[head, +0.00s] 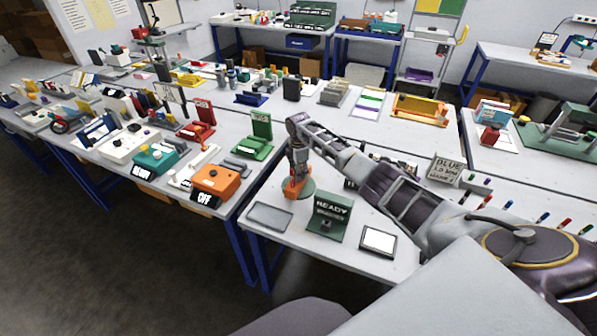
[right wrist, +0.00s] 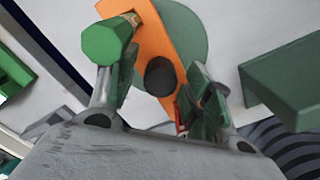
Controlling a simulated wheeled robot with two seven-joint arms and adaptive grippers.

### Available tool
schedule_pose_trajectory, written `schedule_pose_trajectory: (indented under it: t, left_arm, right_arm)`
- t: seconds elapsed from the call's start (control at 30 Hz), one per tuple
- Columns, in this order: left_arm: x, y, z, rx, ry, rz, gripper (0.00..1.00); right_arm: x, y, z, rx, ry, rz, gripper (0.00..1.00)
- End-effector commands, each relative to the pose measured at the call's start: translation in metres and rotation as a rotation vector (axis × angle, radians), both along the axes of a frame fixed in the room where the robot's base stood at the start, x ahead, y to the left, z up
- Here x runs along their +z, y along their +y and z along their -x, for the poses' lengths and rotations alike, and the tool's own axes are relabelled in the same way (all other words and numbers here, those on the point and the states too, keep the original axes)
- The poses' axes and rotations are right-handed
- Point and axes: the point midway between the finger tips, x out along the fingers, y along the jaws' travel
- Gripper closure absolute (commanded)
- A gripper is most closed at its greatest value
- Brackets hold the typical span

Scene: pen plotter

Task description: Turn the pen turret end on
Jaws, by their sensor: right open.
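The pen turret is an orange bar (right wrist: 160,45) with a dark round hub (right wrist: 160,77) on a green disc (right wrist: 190,28). A green faceted knob or pen end (right wrist: 107,42) stands near the bar's upper left end. A bit of red shows beside the right finger; it is mostly hidden. My right gripper (right wrist: 163,92) is open, with its fingers on either side of the hub; I cannot tell whether they touch the bar. In the head view the orange bar (head: 291,189) and disc (head: 306,186) sit beneath that gripper (head: 297,174). My left gripper is not in view.
A green stand reading READY (head: 330,217) is right of the turret. A grey tray (head: 269,216) and a white-faced panel (head: 379,240) lie in front. A BLUE sign (head: 446,169) and several pens are to the right.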

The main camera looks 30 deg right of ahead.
Motion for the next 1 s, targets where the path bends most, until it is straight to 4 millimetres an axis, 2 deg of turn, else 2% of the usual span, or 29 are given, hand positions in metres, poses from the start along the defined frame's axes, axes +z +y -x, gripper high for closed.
schedule_pose_trajectory:
  t: [0.27,0.43,1.0]
  left_arm:
    - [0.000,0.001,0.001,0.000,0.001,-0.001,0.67]
    - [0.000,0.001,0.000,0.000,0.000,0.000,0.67]
    - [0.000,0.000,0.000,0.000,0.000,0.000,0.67]
  right_arm:
    - [0.004,0.000,0.000,0.000,-0.001,0.000,0.49]
    - [0.016,0.000,-0.001,0.000,-0.001,-0.001,0.49]
    - [0.095,0.000,-0.001,0.000,-0.002,-0.001,0.49]
